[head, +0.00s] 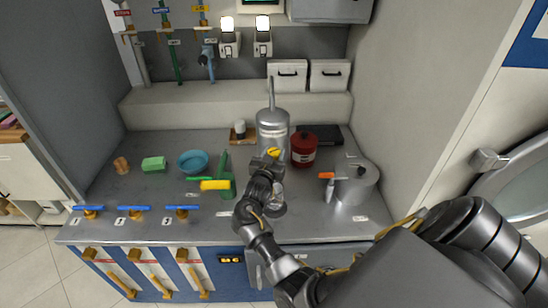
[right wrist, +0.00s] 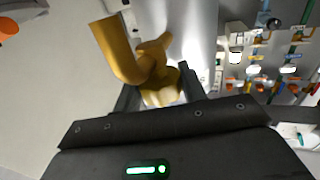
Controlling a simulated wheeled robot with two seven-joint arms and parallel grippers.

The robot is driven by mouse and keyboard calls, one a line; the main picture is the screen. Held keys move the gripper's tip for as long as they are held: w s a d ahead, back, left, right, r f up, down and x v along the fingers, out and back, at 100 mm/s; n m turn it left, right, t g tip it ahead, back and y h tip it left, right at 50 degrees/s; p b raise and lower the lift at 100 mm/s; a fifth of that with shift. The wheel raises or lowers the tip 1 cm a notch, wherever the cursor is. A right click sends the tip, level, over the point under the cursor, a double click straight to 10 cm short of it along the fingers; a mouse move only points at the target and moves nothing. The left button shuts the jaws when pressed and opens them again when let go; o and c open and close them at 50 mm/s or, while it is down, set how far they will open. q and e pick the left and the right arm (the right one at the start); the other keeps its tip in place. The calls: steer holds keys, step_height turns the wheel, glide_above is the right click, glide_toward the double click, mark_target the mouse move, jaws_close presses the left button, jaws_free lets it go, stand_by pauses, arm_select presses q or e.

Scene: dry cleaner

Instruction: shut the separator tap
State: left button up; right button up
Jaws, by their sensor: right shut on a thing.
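A silver cylindrical tank (head: 272,125) with a thin upright pipe on top stands at the middle of the counter; I take it for the separator. A yellow tap (head: 273,152) shows low on its front. My right gripper (head: 268,160) is at this tap, reaching in from the front right. In the right wrist view the brass-yellow tap (right wrist: 150,62), with a curved spout, lies between the fingers of my right gripper (right wrist: 160,90), which is shut on it. The gripper hides part of the tap, and I cannot tell whether it is open or closed. My left gripper is out of view.
A red canister (head: 303,147) stands close right of the tank. A steel pot (head: 356,185) with an orange-handled item is farther right. A green stand with a yellow handle (head: 215,185), a blue bowl (head: 192,161) and a green block (head: 153,163) are left. Blue-handled valves (head: 133,209) line the front edge.

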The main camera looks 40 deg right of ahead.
steer(key=m+g+b, duration=0.1)
steer(key=m+g+h+b, duration=0.1)
steer(key=g+h+b, duration=0.1)
steer(key=g, duration=0.1)
steer(key=shift+f+m, duration=0.25)
steer(key=shift+m, duration=0.15)
steer(key=shift+r+m+g+h+b, duration=0.2)
steer(key=shift+m+g+h+b, duration=0.1)
steer(key=shift+m+g+b, duration=0.45)
steer(key=o, duration=1)
steer(key=shift+d+g, duration=0.1)
steer(key=shift+g, duration=0.15)
steer(key=shift+c, duration=0.2)
